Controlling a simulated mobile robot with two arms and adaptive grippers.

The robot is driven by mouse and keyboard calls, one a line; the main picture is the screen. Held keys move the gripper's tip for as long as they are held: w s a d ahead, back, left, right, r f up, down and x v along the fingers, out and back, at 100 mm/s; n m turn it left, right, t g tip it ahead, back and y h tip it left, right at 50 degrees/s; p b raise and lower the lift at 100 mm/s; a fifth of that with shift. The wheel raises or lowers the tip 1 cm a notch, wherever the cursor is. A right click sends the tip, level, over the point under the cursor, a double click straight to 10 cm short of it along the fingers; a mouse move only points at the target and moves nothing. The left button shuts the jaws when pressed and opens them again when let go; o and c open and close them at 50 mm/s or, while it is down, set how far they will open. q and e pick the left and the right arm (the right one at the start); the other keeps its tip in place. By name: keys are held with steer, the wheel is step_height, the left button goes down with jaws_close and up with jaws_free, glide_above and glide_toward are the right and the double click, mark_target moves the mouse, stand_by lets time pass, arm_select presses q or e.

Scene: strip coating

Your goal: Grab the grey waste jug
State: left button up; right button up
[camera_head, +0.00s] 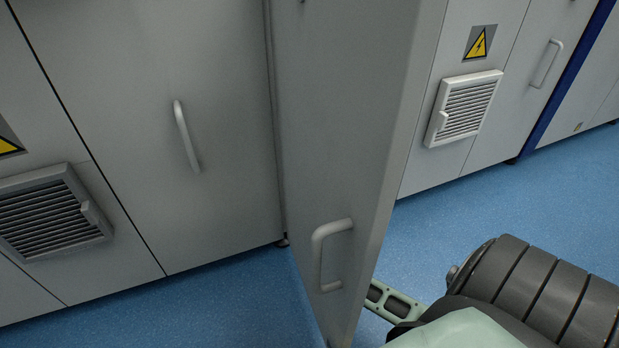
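No grey waste jug shows in the head view. A tall grey cabinet door (340,130) stands swung out towards me in the middle, with its pale handle (321,255) low on its face. The space behind the door is hidden. Dark ridged and pale green parts of my own body show at the lower right, close to the door's lower edge. No fingertips of either gripper can be seen, so I cannot see anything held.
Grey cabinets line the wall; a closed front with a handle (187,136) and a vent (51,212) is on the left. Another vent (464,108) under a yellow warning sign (480,43) is on the right. Blue floor (440,225) is clear at right.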

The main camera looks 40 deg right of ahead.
steer(key=shift+c, duration=0.2)
jaws_close()
stand_by(0.4)
